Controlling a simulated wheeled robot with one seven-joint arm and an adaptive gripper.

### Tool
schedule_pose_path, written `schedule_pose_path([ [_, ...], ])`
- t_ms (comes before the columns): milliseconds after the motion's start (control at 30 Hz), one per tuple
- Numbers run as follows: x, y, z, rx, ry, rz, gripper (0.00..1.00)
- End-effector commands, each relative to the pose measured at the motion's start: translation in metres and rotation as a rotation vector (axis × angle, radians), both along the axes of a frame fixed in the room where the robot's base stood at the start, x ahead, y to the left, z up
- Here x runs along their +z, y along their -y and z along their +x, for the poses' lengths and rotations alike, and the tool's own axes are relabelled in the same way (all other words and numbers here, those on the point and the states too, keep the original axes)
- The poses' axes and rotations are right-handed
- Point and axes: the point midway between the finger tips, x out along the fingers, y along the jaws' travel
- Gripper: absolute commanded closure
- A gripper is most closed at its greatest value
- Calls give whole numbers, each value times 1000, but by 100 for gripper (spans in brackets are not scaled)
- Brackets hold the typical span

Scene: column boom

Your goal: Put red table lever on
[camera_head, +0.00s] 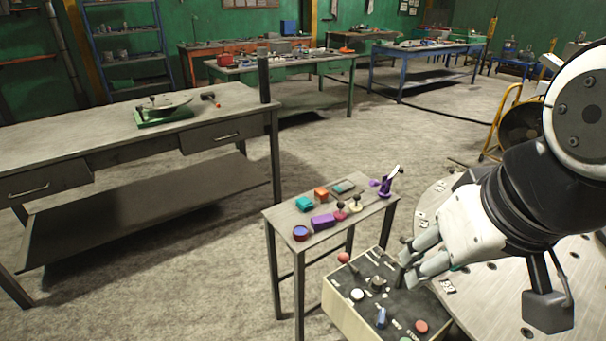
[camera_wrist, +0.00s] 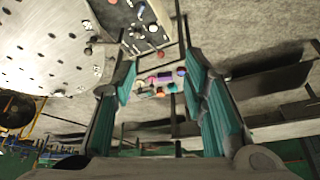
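A small lever with a red base and dark knob (camera_head: 340,212) stands on the small side table (camera_head: 286,212), beside a cream-based lever (camera_head: 355,204). Which way it is set is too small to tell. My gripper (camera_head: 405,260) is open and empty. In the head view it appears over the control box, to the right of and nearer than the small table. The wrist view shows my gripper (camera_wrist: 158,90) with its teal-padded fingers apart; the small table's devices lie beyond them, at a distance. The red-based lever cannot be told clearly there.
The small table also bears a purple box (camera_head: 323,221), teal box (camera_head: 304,204), orange box (camera_head: 321,194), round blue-red device (camera_head: 300,233) and purple lever (camera_head: 390,181). The control box (camera_head: 345,313) carries a red ball (camera_head: 344,257) and several knobs. A perforated round table (camera_head: 491,310) is at right.

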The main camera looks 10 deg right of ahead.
Motion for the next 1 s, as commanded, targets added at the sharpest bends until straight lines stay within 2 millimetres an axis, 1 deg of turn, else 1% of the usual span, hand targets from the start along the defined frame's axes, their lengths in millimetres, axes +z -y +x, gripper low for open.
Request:
schedule_pose_path([
  [33, 0, 0, 0, 0, 0, 0, 67],
  [67, 0, 0, 0, 1, -1, 0, 74],
  [100, -1, 0, 1, 5, -3, -3, 83],
  [167, -4, 0, 5, 20, -11, -13, 96],
  [200, -7, 0, 9, 36, -21, -24, 100],
  [267, -14, 0, 17, 71, -41, -47, 100],
  [367, -30, -1, 37, 161, -89, -106, 100],
  [667, -90, -13, 109, 516, -256, -335, 100],
  [867, -136, -30, 158, 765, -359, -492, 100],
  [1000, -171, -46, 190, 941, -430, -603, 100],
])
